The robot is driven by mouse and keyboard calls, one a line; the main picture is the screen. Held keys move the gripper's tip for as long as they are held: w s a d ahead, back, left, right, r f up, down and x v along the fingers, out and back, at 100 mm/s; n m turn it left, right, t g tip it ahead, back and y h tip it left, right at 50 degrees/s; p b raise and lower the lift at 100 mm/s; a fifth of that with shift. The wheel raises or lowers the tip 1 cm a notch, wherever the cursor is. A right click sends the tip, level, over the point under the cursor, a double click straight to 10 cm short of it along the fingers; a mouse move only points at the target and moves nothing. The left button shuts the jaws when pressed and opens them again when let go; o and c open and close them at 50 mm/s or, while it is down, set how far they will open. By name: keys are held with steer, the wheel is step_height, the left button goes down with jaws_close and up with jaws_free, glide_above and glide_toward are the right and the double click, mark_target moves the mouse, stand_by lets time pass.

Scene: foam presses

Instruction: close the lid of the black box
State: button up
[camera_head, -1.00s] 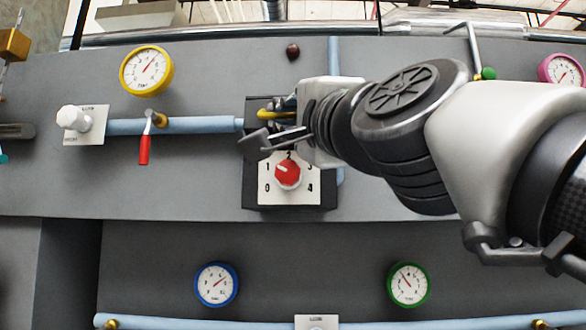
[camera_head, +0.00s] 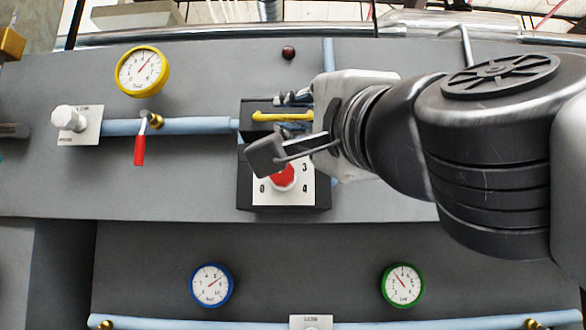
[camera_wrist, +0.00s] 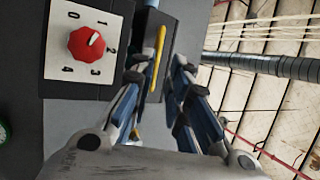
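The black box (camera_head: 243,192) is mounted on the grey panel, with a white plate and a red dial (camera_head: 283,178) on its lower part. The dial also shows in the wrist view (camera_wrist: 87,44), its mark between 1 and 2. A yellow bar (camera_head: 280,117) lies across the box's dark upper part; it also shows in the wrist view (camera_wrist: 160,45). My gripper (camera_head: 272,128) is open at the box, one finger above the bar and one below it, covering part of the dial. In the wrist view the fingers (camera_wrist: 166,65) are apart, with nothing gripped. The lid's angle is unclear.
A blue pipe (camera_head: 195,126) runs left from the box, with a red-handled valve (camera_head: 139,148) and a white knob (camera_head: 68,118). A yellow gauge (camera_head: 142,71) is above the pipe; blue (camera_head: 211,285) and green (camera_head: 403,284) gauges are below. Bare panel lies left of the dial.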

steer(key=v, duration=0.6)
steer(key=shift+s+f, duration=0.25)
steer(key=shift+s, duration=0.05)
